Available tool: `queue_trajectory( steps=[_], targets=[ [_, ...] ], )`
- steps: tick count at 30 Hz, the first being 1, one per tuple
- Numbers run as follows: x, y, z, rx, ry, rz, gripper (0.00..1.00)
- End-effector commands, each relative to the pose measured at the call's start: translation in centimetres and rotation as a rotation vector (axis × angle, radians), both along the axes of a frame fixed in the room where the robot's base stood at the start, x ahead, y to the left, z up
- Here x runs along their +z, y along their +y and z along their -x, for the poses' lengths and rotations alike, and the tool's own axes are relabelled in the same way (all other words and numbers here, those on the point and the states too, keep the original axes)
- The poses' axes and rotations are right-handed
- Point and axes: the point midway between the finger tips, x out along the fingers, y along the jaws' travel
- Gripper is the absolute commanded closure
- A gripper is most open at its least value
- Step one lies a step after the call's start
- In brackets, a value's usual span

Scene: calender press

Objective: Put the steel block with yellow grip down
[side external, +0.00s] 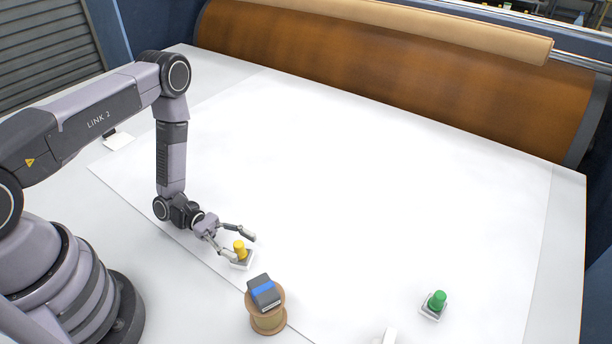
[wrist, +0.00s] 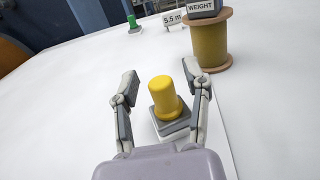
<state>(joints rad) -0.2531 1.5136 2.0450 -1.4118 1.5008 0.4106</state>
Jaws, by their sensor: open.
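The steel block with yellow grip (side external: 240,251) stands upright on the white sheet near its front left edge. In the wrist view the yellow grip (wrist: 164,97) rises from a grey block with a pale base. My gripper (side external: 243,247) is open, its fingers on either side of the yellow grip. In the wrist view a gap shows between the grip and each finger of my gripper (wrist: 160,88). The underside of the block is hidden.
A spool (side external: 268,317) with a dark weight (side external: 263,292) on top stands close in front of the block. A block with green grip (side external: 436,302) stands at the right. A small sign (wrist: 172,18) stands beyond. A brown roller (side external: 400,85) lies behind. The middle of the sheet is clear.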

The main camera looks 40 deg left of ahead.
Motion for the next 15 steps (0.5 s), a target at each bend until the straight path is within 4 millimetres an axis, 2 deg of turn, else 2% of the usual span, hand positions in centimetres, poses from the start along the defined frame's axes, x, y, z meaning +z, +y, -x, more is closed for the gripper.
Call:
queue_trajectory(
  steps=[4,7,15],
  targets=[
    [0.3,0.0,0.0,0.000,0.000,0.000,0.53],
    [0.3,1.1,0.0,0.005,0.000,0.001,0.53],
    [0.3,7.0,0.4,0.007,-0.003,-0.001,0.53]
  ],
)
